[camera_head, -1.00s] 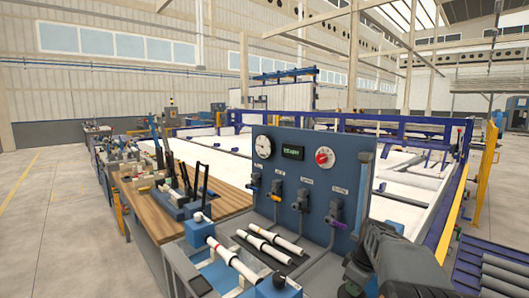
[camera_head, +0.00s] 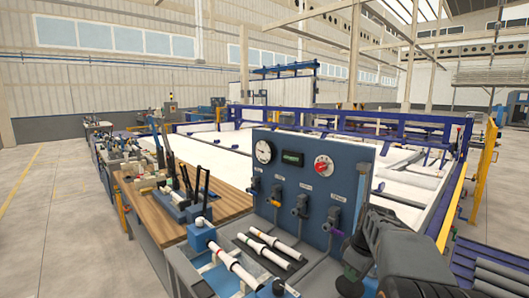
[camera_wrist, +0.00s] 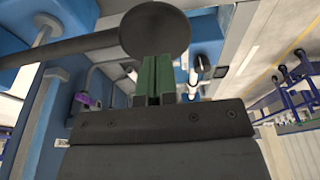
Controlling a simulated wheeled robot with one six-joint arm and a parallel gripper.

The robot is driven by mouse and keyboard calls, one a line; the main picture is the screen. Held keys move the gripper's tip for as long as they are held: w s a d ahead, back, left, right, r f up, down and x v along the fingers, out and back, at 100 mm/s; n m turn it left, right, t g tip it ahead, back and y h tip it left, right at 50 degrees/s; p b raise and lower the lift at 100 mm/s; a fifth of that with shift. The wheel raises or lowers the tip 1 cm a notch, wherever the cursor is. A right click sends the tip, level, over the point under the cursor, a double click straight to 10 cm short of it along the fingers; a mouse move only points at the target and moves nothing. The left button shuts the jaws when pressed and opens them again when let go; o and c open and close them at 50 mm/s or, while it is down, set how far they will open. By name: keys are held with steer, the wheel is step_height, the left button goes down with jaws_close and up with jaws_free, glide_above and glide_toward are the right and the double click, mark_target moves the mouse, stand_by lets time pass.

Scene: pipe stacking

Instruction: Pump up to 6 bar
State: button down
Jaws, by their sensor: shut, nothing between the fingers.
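A blue panel (camera_head: 345,175) carries a white round gauge (camera_head: 264,152), a small green display (camera_head: 292,157) and a red dial (camera_head: 323,165). The display digits and gauge needle are too small to read. Several valves sit below, including one with a purple handle (camera_head: 335,233) at the right. A white pipe (camera_head: 235,266) with red marks lies in the blue fixture in front. In the wrist view my gripper (camera_wrist: 158,70) has its green fingers together, empty. A dark round disc (camera_wrist: 155,33) with a bar running left overlaps the fingertips; I cannot tell whether they touch.
Two more pipes (camera_head: 276,243) lie on a dark rack before the panel. A wooden bench (camera_head: 230,200) with upright dark levers (camera_head: 200,185) stands at the left. A blue-railed white bed (camera_head: 215,158) lies behind. The floor (camera_head: 45,230) at far left is clear.

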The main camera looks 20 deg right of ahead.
steer(key=shift+f, duration=0.15)
steer(key=f+b, duration=0.2)
steer(key=f, duration=0.1)
steer(key=f+b, duration=0.2)
steer(key=f, duration=0.1)
steer(key=f+b, duration=0.3)
steer(key=shift+w+d+f, duration=0.15)
steer(key=shift+d, duration=0.15)
steer(key=r+p, duration=0.2)
steer(key=r, duration=0.1)
steer(key=r+p, duration=0.2)
steer(key=r, duration=0.1)
steer(key=r+p, duration=0.3)
steer(key=shift+a+r, duration=0.3)
steer(key=shift+a, duration=0.1)
steer(key=shift+f, duration=0.15)
steer(key=shift+s+r, duration=0.2)
steer(key=shift+r, duration=0.05)
steer(key=shift+f, duration=0.1)
stand_by(1.8)
steer(key=shift+f, duration=0.1)
